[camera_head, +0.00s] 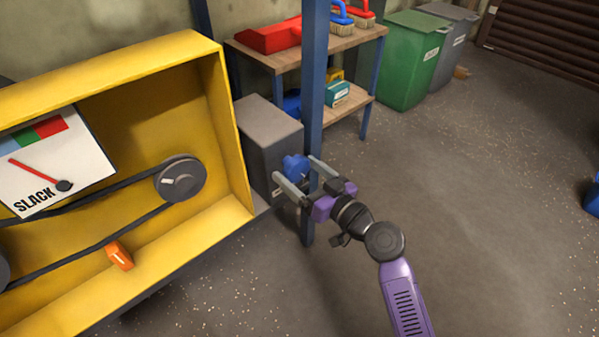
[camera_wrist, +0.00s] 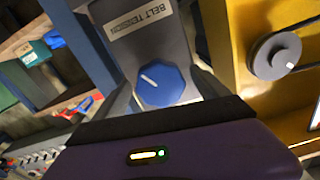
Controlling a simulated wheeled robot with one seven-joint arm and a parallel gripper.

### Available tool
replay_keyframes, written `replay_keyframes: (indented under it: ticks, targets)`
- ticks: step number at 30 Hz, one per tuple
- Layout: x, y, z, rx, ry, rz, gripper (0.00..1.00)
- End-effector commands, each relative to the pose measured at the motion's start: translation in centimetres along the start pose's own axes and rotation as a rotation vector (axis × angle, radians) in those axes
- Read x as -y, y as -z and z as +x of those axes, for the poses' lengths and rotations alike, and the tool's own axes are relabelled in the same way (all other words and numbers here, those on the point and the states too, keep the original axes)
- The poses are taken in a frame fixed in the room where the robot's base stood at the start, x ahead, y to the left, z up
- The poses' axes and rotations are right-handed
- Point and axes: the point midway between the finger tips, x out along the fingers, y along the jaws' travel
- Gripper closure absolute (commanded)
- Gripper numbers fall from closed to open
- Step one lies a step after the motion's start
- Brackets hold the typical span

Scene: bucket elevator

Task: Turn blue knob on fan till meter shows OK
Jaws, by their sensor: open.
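The blue knob (camera_head: 295,166) is on a grey box (camera_head: 270,135) beside the yellow housing. In the wrist view the knob (camera_wrist: 162,86) is faceted, with a white pointer line toward the upper left, below a plate reading BELT TENSION (camera_wrist: 138,30). My gripper (camera_head: 293,169) is open, its fingers on either side of the knob; contact cannot be told. The meter (camera_head: 60,160) inside the housing reads SLACK. Its red needle points left and slightly up, toward the blue end, away from the green band (camera_head: 27,138). No fan shows.
The yellow housing (camera_head: 235,150) holds a belt, a pulley (camera_head: 180,180) and an orange block (camera_head: 119,256). A blue post (camera_head: 314,90) stands close to my gripper. Behind are a shelf (camera_head: 345,40) and a green bin (camera_head: 412,60). The floor on the right is mostly clear.

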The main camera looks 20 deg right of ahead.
Motion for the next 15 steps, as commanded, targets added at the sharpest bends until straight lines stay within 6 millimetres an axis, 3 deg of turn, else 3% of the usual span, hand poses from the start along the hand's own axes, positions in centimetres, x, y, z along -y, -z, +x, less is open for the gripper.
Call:
replay_keyframes:
  ticks: [8, 15]
  targets:
    - [-0.01, -0.04, 0.16, 0.001, 0.0, 0.0, 0.16]
    - [-0.01, -0.03, 0.14, 0.001, -0.001, 0.0, 0.63]
